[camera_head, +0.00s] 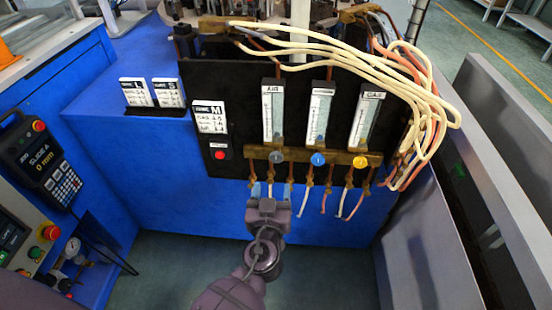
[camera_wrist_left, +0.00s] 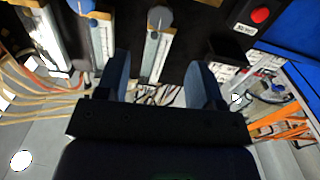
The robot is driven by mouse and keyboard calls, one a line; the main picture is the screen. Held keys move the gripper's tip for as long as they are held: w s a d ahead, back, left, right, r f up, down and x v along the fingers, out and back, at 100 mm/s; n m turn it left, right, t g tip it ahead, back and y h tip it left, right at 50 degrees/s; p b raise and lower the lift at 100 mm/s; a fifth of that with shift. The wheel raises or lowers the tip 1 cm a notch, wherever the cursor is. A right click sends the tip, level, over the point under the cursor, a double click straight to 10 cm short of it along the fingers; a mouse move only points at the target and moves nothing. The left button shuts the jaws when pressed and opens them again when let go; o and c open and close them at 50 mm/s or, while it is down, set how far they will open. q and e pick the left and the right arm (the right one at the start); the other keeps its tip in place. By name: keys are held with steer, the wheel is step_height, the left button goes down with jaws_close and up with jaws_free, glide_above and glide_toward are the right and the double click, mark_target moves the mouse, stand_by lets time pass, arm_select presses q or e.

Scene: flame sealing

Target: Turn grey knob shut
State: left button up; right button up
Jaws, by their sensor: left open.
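The grey knob (camera_head: 277,157) is the left one of three knobs along the brass bar at the foot of the flow meters. In the left wrist view the grey knob (camera_wrist_left: 160,17) shows near the top, ahead of the space between my fingers. My left gripper (camera_head: 271,189) is just below and in front of this knob in the head view. It is open, with its two blue fingers (camera_wrist_left: 160,63) apart and nothing between them. The fingers do not touch the knob. My right gripper is not in view.
The blue knob (camera_head: 318,159) and yellow knob (camera_head: 360,162) sit right of the grey one. Thin brass pipes hang below the bar, beside my gripper. A red button (camera_head: 220,155) is on the black panel to the left. Pale hoses (camera_head: 400,100) loop at the right.

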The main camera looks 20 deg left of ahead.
mark_target(276, 159)
arm_select(q)
steer(key=p+x, duration=0.1)
steer(key=x, duration=0.9)
steer(key=shift+w+a, duration=0.1)
steer(key=shift+w, duration=0.3)
steer(key=shift+f, duration=0.1)
steer(key=shift+c, duration=0.3)
steer(key=c, duration=0.8)
steer(key=shift+f, duration=0.15)
steer(key=shift+m, duration=0.3)
steer(key=o, duration=0.9)
steer(key=shift+c, duration=0.2)
